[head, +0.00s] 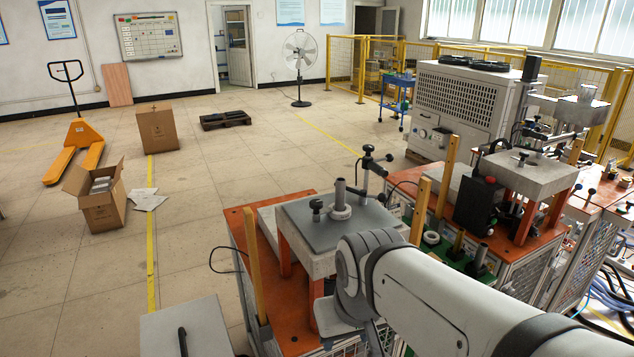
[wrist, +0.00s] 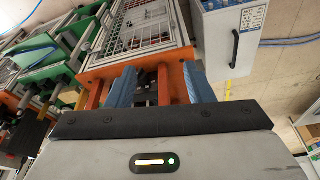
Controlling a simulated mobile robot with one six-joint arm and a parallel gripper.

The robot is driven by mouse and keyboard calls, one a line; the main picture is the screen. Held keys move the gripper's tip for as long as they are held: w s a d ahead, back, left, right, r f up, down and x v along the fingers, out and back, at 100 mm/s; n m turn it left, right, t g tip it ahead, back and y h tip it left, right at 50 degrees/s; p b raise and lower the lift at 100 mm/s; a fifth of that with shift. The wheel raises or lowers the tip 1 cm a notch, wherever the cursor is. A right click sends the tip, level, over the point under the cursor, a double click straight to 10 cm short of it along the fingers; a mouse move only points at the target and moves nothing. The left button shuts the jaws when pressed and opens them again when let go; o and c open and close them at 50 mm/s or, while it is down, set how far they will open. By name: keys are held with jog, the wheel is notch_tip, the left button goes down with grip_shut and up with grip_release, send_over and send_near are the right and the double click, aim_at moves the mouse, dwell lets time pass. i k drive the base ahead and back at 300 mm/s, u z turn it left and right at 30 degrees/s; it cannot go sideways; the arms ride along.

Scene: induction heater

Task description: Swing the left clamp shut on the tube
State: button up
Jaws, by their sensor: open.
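In the head view a grey upright tube (head: 340,195) stands in a pale ring on a grey-topped heater station (head: 300,226). A small black knobbed fitting (head: 317,209), perhaps the left clamp, stands left of the tube and apart from it. I cannot tell the clamp's swing position. My gripper (wrist: 160,84) shows in the wrist view with two blue fingers spread apart. A small dark part (wrist: 148,80) shows in the gap beyond them; nothing is visibly held. In the head view my arm hides the gripper.
A second station (head: 535,175) with an orange bench stands to the right. Wooden posts (head: 254,262) rise at the bench edges. A white cabinet with a dark handle (head: 187,330) is at lower left. Open floor lies left, with cardboard boxes (head: 158,130) and a pallet jack (head: 78,140).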

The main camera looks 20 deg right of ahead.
aim_at(382, 197)
jog(key=u, duration=1)
jog(key=k, duration=1.1)
jog(key=z, duration=0.65)
jog(key=i, duration=1)
jog(key=z, duration=0.05)
